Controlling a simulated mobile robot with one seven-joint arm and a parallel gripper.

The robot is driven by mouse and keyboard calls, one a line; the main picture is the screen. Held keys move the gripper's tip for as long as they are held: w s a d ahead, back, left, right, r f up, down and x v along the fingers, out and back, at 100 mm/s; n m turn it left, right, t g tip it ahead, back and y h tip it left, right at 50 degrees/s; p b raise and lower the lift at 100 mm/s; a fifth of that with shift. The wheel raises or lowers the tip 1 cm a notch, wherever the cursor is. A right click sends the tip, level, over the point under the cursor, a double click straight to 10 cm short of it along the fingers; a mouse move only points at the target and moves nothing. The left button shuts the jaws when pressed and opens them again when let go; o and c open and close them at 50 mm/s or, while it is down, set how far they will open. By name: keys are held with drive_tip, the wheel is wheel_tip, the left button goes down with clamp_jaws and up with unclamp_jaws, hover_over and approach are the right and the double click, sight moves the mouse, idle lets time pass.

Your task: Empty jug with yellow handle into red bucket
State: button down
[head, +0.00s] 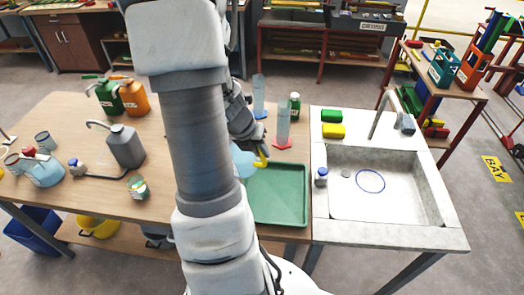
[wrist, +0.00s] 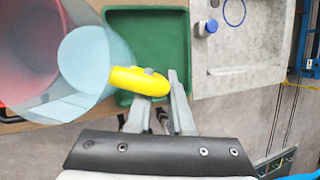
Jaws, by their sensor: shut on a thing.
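The clear pale-blue jug (wrist: 88,58) fills the upper left of the wrist view, with its yellow handle (wrist: 138,81) pointing towards my gripper (wrist: 164,84). My gripper is shut on the yellow handle. In the head view, the jug (head: 243,160) and its handle (head: 261,162) show just right of my arm, by the left edge of the green tray. A round red shape (wrist: 22,55), likely the red bucket, shows through or behind the jug's clear wall. My arm blocks the middle of the table in the head view, and I cannot make out the red bucket there.
The green tray (head: 278,194) is empty. Two measuring cylinders, one red-based (head: 283,125), stand behind it. The sink (head: 385,187) is at right. A grey canister (head: 125,146) and another jug (head: 45,172) are at left. A yellow bucket (head: 98,227) is under the table.

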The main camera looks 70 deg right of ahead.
drive_tip(key=shift+g, duration=0.6)
drive_tip(key=shift+w+d+r+p, duration=0.1)
drive_tip(key=shift+w+r+p, duration=0.1)
drive_tip(key=shift+r+p, duration=0.5)
drive_tip(key=shift+w+a+r+p, duration=0.1)
drive_tip(key=shift+w+r+p, duration=0.15)
drive_tip(key=shift+r+p, duration=0.4)
drive_tip(key=shift+w+d+r+p, duration=0.1)
drive_tip(key=shift+w+r+p, duration=0.1)
drive_tip(key=shift+r+p, duration=0.5)
drive_tip(key=shift+w+r+g, duration=0.2)
drive_tip(key=shift+r, duration=0.4)
drive_tip(key=shift+w+r+g, duration=0.2)
drive_tip(key=shift+r, duration=0.45)
drive_tip(key=shift+w+r+g, duration=0.2)
drive_tip(key=shift+r, duration=0.4)
drive_tip(key=shift+w+f+n+g, duration=0.1)
drive_tip(key=shift+f+n+g, duration=0.15)
drive_tip(key=shift+n+g, duration=0.2)
drive_tip(key=shift+w+d+g, duration=0.15)
drive_tip(key=shift+w+g, duration=0.2)
drive_tip(key=shift+g, duration=0.6)
drive_tip(key=shift+w+r+n+g, duration=0.35)
drive_tip(key=shift+w+r+g, duration=0.3)
drive_tip(key=shift+g, duration=0.55)
drive_tip(key=shift+w+d+r+g, duration=0.1)
drive_tip(key=shift+w+r+g, duration=0.25)
drive_tip(key=shift+w+g, duration=0.3)
drive_tip(key=shift+s, duration=0.1)
